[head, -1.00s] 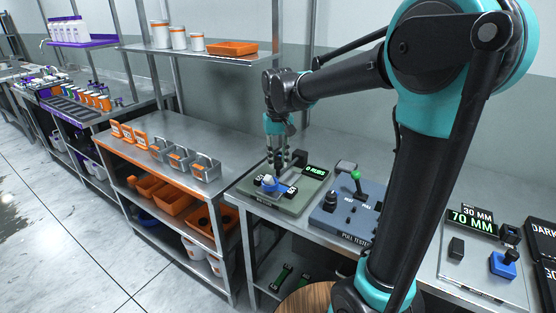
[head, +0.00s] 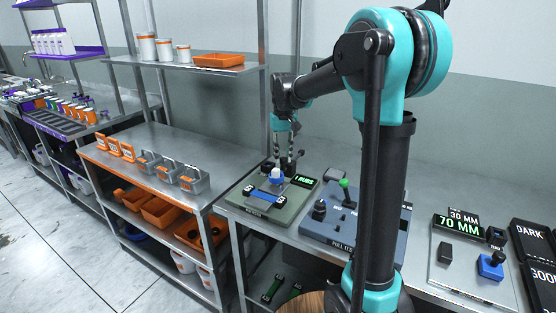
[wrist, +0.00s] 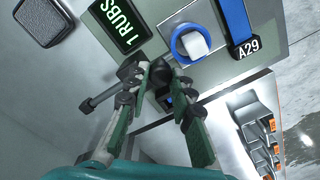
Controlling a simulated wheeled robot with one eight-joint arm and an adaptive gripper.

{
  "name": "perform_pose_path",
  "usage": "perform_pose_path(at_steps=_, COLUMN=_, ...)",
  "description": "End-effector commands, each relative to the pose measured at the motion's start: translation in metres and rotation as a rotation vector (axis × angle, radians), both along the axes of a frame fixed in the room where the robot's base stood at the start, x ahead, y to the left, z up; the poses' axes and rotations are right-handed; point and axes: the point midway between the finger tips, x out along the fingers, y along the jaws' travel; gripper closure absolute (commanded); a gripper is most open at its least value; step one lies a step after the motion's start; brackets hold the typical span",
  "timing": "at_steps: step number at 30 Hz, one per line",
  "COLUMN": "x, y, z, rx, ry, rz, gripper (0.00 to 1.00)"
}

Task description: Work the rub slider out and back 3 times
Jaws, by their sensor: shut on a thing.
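The rub tester (head: 252,210) is a green-grey box on the bench, and its display (head: 305,181) reads 1 RUBS. The display (wrist: 130,28) reads the same in the wrist view. A blue strap with a tag marked A29 (wrist: 247,48) lies across its top. A white block in a blue ring (wrist: 190,43) sits beside the strap. My gripper (head: 287,166) is over the back of the tester. In the wrist view my gripper (wrist: 164,84) is closed around a dark round knob (wrist: 162,74), apparently the rub slider's handle, partly hidden by the fingers.
The pull tester (head: 345,235) with a green-knobbed lever (head: 344,184) stands close to the right. Metal holders (head: 190,182) stand on the lower bench to the left. An upper shelf (head: 190,67) carries white tubs and an orange tray.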

Motion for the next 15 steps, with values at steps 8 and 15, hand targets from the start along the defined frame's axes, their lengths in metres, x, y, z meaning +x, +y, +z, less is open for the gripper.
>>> perform_pose_path(at_steps=8, x=0.0051, y=-0.0023, z=0.0013, rx=-0.004, ry=-0.012, rz=-0.003, gripper=0.74)
perform_pose_path(at_steps=15, x=0.0035, y=-0.0018, z=0.0009, rx=-0.003, ry=-0.009, rz=-0.003, gripper=0.56)
